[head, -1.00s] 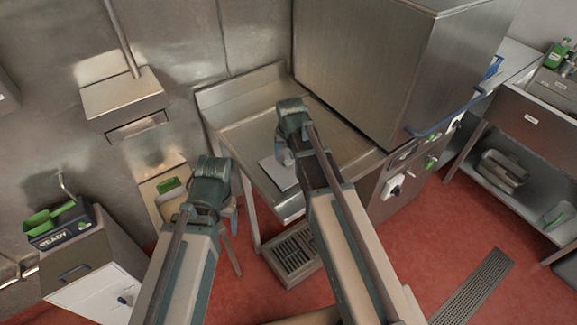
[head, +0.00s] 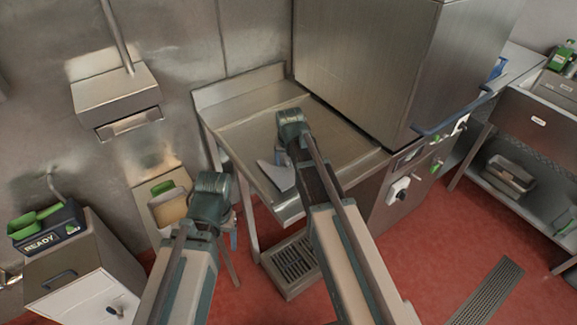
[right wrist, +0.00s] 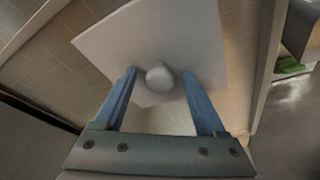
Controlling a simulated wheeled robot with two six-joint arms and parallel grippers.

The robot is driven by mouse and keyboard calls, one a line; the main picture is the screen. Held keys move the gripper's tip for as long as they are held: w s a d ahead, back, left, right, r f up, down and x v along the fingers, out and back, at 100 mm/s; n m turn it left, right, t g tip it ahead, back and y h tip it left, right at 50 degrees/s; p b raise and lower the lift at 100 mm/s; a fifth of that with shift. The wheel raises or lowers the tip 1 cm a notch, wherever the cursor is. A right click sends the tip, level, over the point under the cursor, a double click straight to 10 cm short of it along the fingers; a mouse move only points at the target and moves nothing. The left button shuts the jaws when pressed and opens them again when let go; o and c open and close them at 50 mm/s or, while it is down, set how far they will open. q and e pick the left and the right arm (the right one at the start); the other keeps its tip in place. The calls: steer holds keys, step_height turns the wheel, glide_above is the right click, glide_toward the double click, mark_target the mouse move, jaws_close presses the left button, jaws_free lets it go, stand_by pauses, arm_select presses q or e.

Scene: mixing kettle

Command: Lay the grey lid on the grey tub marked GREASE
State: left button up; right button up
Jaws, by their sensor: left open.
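The grey lid (head: 274,178) is a flat pale plate at the front of the steel table, partly hidden by my right arm. In the right wrist view the lid (right wrist: 120,50) shows a round knob (right wrist: 160,77). My right gripper (right wrist: 159,72) is open, its blue fingers on either side of the knob with a gap at each side. In the head view my right gripper (head: 282,157) is mostly hidden by its own wrist. My left gripper (head: 232,236) is open and empty, left of the table over the floor. I cannot make out any tub marked GREASE.
A box marked READY (head: 45,240) with a green scoop stands on a white cabinet at left. A tan container (head: 170,207) stands near my left wrist. A big steel cabinet (head: 365,60) bounds the table at right. A floor grate (head: 292,262) lies below the table.

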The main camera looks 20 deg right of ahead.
jaws_close()
step_height(320, 180, up, 5)
steer(key=p, duration=0.5)
steer(key=shift+r, duration=0.1)
arm_select(q)
step_height(320, 180, up, 5)
steer(key=shift+c, duration=0.2)
